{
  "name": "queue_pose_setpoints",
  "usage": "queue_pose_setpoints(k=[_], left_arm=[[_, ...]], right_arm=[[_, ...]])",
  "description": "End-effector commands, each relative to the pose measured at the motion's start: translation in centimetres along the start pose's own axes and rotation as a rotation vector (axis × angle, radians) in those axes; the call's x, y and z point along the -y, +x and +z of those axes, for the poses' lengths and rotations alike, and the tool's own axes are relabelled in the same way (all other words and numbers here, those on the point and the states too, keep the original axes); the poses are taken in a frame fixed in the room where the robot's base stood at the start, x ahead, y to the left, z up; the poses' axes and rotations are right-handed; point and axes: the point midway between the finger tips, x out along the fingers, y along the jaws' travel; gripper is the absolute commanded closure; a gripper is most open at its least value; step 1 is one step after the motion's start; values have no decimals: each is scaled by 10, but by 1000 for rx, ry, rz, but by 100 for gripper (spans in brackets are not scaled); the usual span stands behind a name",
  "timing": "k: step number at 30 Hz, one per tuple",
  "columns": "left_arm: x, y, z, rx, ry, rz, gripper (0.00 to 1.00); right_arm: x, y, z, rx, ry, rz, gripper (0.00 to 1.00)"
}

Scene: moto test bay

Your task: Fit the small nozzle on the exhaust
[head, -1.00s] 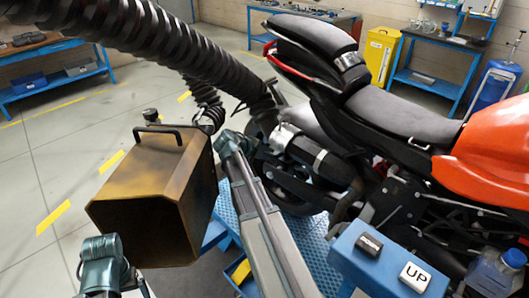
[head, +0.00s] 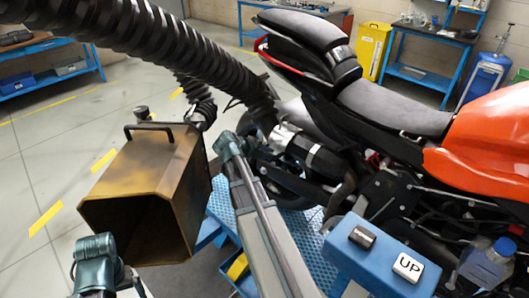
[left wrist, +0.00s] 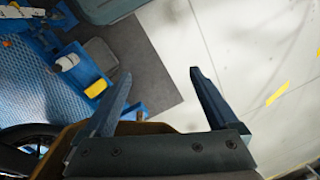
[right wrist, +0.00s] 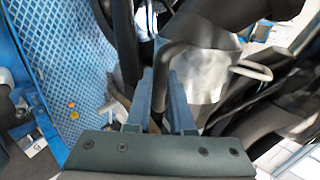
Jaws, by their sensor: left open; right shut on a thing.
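The exhaust (head: 322,158) is a dark can with a silvery part at the motorcycle's rear. A black ribbed hose (head: 150,42) comes in from the upper left and ends close to it. The small nozzle at the hose end is mostly hidden; I cannot tell whether it touches the exhaust. My right gripper (head: 243,143) is beside this spot. In the right wrist view it is shut on a dark bent handle (right wrist: 170,62), apparently the small nozzle's, before a pale metal surface. My left gripper (left wrist: 160,88) is open and empty above the floor.
A big brown box-shaped nozzle (head: 185,205) with a top handle stands at the left, close to my left arm. A blue stand (head: 375,262) with an UP button (head: 408,267) is at front right. Floor is free at far left.

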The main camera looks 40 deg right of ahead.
Motion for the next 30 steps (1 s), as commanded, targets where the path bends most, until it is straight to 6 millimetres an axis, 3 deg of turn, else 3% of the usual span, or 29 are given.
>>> queue_pose_setpoints(k=[18, 30], left_arm=[[-1, 7, 0, 0, 0, 0, 7], [-1, 12, -1, 0, 0, 0, 7]], right_arm=[[-6, 4, -24, -3, 2, 2, 100], [-10, 7, -29, -3, 2, 3, 100]])
